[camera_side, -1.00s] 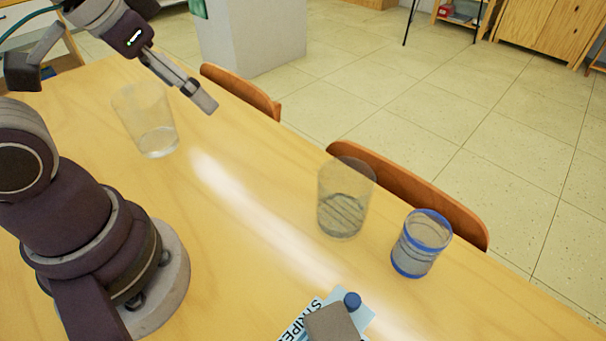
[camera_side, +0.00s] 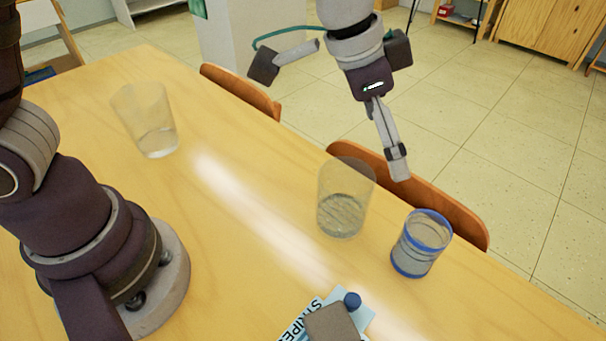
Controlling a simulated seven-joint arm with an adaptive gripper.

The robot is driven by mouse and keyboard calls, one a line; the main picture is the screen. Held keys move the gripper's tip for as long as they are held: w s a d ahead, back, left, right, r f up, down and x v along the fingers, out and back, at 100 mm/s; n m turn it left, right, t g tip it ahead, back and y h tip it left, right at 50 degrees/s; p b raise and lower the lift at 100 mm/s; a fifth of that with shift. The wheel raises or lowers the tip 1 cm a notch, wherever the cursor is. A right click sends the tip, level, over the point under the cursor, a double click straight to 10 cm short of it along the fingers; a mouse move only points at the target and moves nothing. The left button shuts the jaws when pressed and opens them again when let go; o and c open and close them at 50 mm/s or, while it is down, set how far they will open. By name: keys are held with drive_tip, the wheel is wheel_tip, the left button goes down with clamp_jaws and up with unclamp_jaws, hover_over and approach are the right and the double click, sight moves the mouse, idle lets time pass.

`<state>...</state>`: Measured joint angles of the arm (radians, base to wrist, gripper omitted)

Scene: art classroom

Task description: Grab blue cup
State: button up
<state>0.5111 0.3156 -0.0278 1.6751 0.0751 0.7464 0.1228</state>
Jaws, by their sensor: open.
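The blue cup (camera_side: 421,244) is a short, clear cup with a blue rim and a blue base band. It stands upright on the wooden table near its far edge, right of centre. My gripper (camera_side: 398,172) hangs above and slightly left of the cup, pointing down, apart from it. It is open and empty. I see it nearly edge-on, so the gap between the fingers hardly shows.
A taller clear glass (camera_side: 343,200) stands just left of the blue cup. Another clear glass (camera_side: 148,120) stands far left on the table (camera_side: 230,260). A book (camera_side: 300,322) with a grey block (camera_side: 335,322) lies in front. Chairs (camera_side: 440,205) line the far edge.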

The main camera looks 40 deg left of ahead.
drive_tip(key=m, duration=0.1)
approach(430, 230)
drive_tip(key=shift+g, duration=0.3)
drive_tip(key=x, duration=0.4)
drive_tip(key=s+d+x, duration=0.1)
drive_tip(key=x, duration=0.2)
drive_tip(key=shift+c, duration=0.4)
drive_tip(key=shift+r, duration=0.1)
drive_tip(key=c, duration=1.1)
drive_tip(key=shift+o, duration=0.2)
drive_tip(key=shift+r, duration=0.1)
